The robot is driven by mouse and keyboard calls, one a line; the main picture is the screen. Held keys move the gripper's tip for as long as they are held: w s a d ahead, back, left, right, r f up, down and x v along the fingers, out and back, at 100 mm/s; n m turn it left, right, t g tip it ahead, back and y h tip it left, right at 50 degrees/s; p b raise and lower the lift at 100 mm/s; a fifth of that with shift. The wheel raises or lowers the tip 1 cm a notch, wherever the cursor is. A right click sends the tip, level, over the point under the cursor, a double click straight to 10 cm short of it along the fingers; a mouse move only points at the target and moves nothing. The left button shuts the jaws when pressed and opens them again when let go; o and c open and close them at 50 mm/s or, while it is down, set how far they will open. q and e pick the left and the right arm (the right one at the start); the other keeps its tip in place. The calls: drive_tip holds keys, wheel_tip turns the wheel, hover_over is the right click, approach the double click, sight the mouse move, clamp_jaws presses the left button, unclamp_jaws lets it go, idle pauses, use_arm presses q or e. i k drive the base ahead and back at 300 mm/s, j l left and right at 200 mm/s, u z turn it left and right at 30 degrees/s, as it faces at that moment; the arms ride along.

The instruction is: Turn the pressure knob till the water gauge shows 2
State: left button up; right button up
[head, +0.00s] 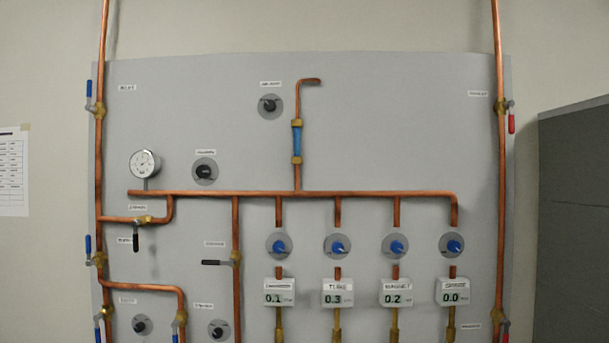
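A round white dial gauge (145,163) stands on the horizontal copper pipe at the left of the grey panel. Its needle is too small to read. A black knob (205,171) on a grey disc sits just right of it, under a small label that I cannot read clearly. Another black knob (270,106) is higher up, near the panel's top. Further black knobs (142,326) and (218,330) are at the lower left. I cannot tell from the labels which is the pressure knob. Neither of my grippers is in view.
Several blue knobs (397,246) sit in a row above digital readouts (397,294) showing 0.1, 0.3, 0.2 and 0.0. Valve levers (136,242) stick out from the copper pipes (290,194). A dark grey cabinet (575,220) stands at the right. The panel's upper right is bare.

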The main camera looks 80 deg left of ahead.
sight(203, 171)
drive_tip(key=u, duration=3.1)
